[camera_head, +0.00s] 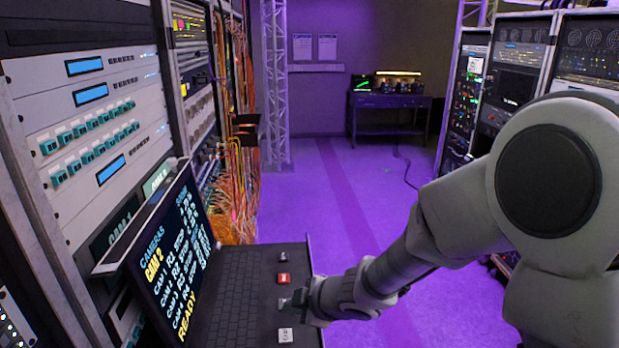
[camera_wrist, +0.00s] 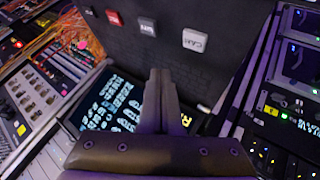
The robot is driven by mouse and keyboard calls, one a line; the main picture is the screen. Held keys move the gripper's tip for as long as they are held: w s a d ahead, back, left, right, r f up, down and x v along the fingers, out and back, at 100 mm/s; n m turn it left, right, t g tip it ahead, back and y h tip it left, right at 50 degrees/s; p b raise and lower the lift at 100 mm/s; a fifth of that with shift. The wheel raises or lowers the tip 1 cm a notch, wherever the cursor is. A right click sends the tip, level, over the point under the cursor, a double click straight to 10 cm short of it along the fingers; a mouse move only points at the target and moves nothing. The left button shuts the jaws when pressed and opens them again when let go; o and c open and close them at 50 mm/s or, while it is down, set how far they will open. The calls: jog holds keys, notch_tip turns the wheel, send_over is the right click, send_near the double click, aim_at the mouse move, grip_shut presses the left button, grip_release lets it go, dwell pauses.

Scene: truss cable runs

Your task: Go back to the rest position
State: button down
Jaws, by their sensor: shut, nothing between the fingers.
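My gripper (camera_head: 300,303) is over the right side of the pull-out keyboard shelf (camera_head: 235,290), near a column of buttons. In the wrist view its fingers (camera_wrist: 158,78) are together with nothing between them. A red button (camera_head: 284,279) and a dark button (camera_head: 284,257) lie beyond it, and a white button (camera_head: 285,335) lies on the near side. A grey button (camera_head: 284,304) is partly hidden by the fingertips; I cannot tell from the head view whether they touch it. The wrist view shows the white button (camera_wrist: 194,40) and red button (camera_wrist: 114,18) apart from the fingers. My arm reaches in from the right.
A tilted screen (camera_head: 170,262) reading CAM 2 and READY stands left of the keys. Equipment racks line the left (camera_head: 90,110) and right (camera_head: 510,80). Orange cables (camera_head: 240,180) hang beyond the shelf. The purple floor aisle (camera_head: 340,200) is open toward a back desk (camera_head: 388,105).

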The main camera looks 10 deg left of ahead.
jog(key=s+d+r+m+t+h, duration=0.15)
jog(key=d+r+m+h, duration=0.4)
jog(key=d, duration=0.55)
jog(key=s+d+r+m+t+h, duration=0.1)
jog(key=d+r+m+t+h, duration=0.15)
jog(key=d+r+m, duration=0.5)
jog(key=s+d+r+m+g, duration=0.1)
jog(key=s+d+m+g, duration=0.1)
jog(key=s, duration=0.6)
jog(key=s+d+r+m+g, duration=0.1)
jog(key=s+d+m, duration=0.3)
jog(key=s, duration=0.4)
jog(key=shift+s+d+r+m+g+y, duration=0.3)
jog(key=shift+s+d+r+m+g, duration=0.1)
jog(key=shift+r, duration=0.2)
jog(key=shift+a, duration=0.15)
